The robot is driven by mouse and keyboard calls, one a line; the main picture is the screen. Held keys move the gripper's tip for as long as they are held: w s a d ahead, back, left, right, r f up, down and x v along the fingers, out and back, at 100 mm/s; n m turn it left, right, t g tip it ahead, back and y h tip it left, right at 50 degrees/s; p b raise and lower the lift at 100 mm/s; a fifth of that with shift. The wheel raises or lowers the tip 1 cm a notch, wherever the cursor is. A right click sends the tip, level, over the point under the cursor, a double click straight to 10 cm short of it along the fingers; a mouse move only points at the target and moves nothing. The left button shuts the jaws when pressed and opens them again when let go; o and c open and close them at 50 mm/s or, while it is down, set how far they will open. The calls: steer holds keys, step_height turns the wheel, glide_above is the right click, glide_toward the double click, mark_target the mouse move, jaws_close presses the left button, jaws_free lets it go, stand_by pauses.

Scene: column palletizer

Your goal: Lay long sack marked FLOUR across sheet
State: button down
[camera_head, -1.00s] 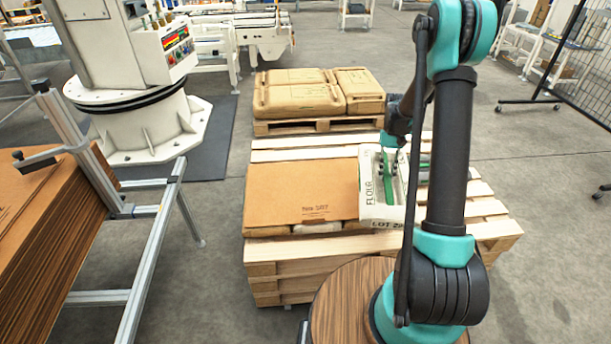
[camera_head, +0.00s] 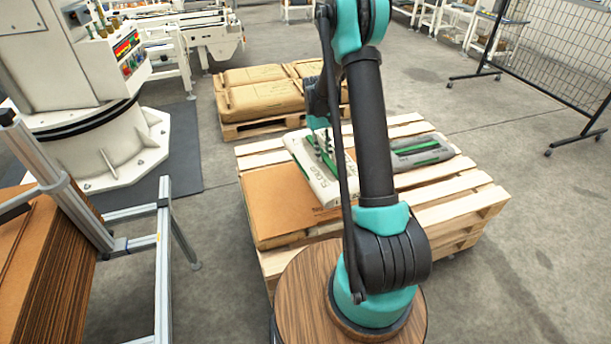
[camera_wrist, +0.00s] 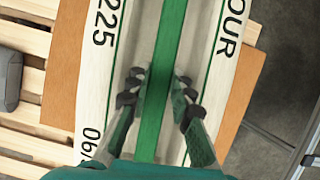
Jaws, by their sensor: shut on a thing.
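The long white sack marked FLOUR (camera_head: 322,189) has a green stripe down its middle. In the head view it covers the right part of the brown sheet (camera_head: 268,207). In the wrist view the sack (camera_wrist: 95,75) fills the middle, with brown sheet (camera_wrist: 242,92) showing along both sides. My gripper (camera_head: 325,150) is above the sack, partly hidden by my arm. In the wrist view my gripper (camera_wrist: 157,93) is shut on the sack, with its fingers on either side of the green stripe. I cannot tell whether the sack touches the sheet.
The sheet lies on a wooden pallet stack (camera_head: 470,200). A grey and green object (camera_head: 415,150) lies on its right part. Another pallet with brown sacks (camera_head: 262,95) stands behind. An aluminium frame (camera_head: 163,255) and stacked brown sheets (camera_head: 50,260) are at left. Open floor (camera_head: 540,240) is at right.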

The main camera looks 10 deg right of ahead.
mark_target(310, 139)
steer(key=w+a+r+n+t+h, duration=0.1)
steer(key=w+n, duration=0.2)
steer(key=n, duration=0.1)
steer(key=w+a+r+n+t+h, duration=0.1)
steer(key=w+r+n+t, duration=0.1)
steer(key=n, duration=0.3)
steer(key=w+a+r+n+t+h, duration=0.1)
steer(key=w+n, duration=0.4)
steer(key=shift+a+r, duration=0.3)
steer(key=shift+r, duration=0.05)
steer(key=f+n, duration=0.1)
steer(key=f, duration=0.5)
steer(key=w+f+n, duration=0.1)
steer(key=f, duration=0.5)
steer(key=f+t, duration=0.1)
steer(key=f, duration=0.6)
steer(key=shift+w+a+n, duration=0.25)
steer(key=shift+a+n, duration=0.1)
steer(key=shift+n, duration=0.05)
steer(key=c, duration=1.3)
jaws_free()
steer(key=shift+c, duration=0.2)
